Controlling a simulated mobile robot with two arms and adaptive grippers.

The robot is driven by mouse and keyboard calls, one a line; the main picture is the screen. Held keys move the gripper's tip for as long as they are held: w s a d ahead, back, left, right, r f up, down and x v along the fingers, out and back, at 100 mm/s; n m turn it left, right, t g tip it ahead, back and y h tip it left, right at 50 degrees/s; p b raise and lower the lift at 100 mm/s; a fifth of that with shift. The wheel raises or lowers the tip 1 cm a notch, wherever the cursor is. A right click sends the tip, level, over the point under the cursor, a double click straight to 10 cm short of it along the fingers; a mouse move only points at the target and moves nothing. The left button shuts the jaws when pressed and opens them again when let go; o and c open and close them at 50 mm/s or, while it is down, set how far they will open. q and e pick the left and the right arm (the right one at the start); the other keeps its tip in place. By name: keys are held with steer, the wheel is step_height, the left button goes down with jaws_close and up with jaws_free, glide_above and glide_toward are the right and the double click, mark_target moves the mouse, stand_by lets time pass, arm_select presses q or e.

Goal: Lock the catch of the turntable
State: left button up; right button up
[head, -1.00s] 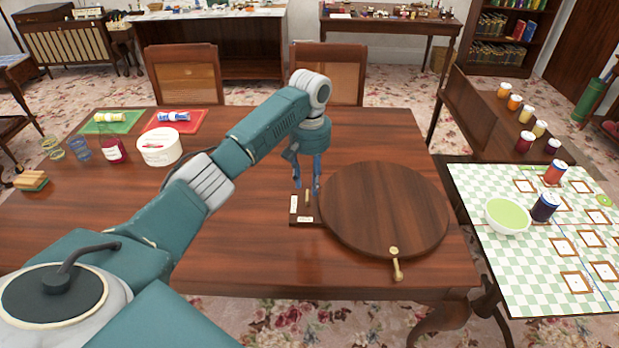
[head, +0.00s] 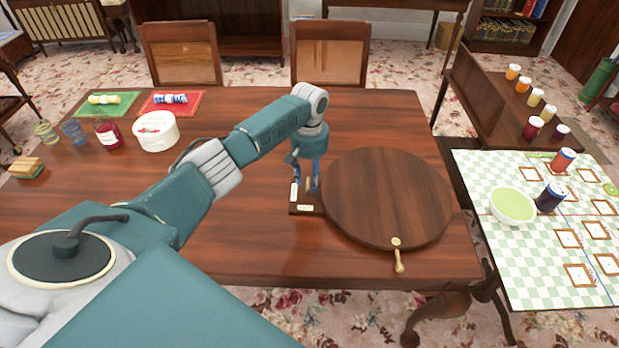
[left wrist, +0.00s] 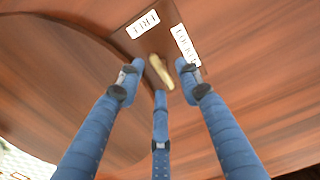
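The round wooden turntable (head: 388,195) lies on the table. Its catch is a small brass lever (left wrist: 161,72) on a dark wooden plate (head: 301,209) at the turntable's left edge. In the left wrist view the plate bears a FREE label (left wrist: 142,24) and a LOCKED label (left wrist: 186,45). My left gripper (head: 309,187) points down over the plate. Its three blue fingers (left wrist: 157,82) are spread around the lever, apart from it as far as I can see. I cannot tell which label the lever is set to. My right gripper is out of view.
A brass handle (head: 398,255) sits at the turntable's front rim. A white tub (head: 155,132), a red jar (head: 108,132) and two coloured mats stand at the table's back left. A side table at right holds a green bowl (head: 513,205). The table's front middle is clear.

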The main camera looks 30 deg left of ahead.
arm_select(q)
steer(key=shift+f, duration=0.2)
jaws_close()
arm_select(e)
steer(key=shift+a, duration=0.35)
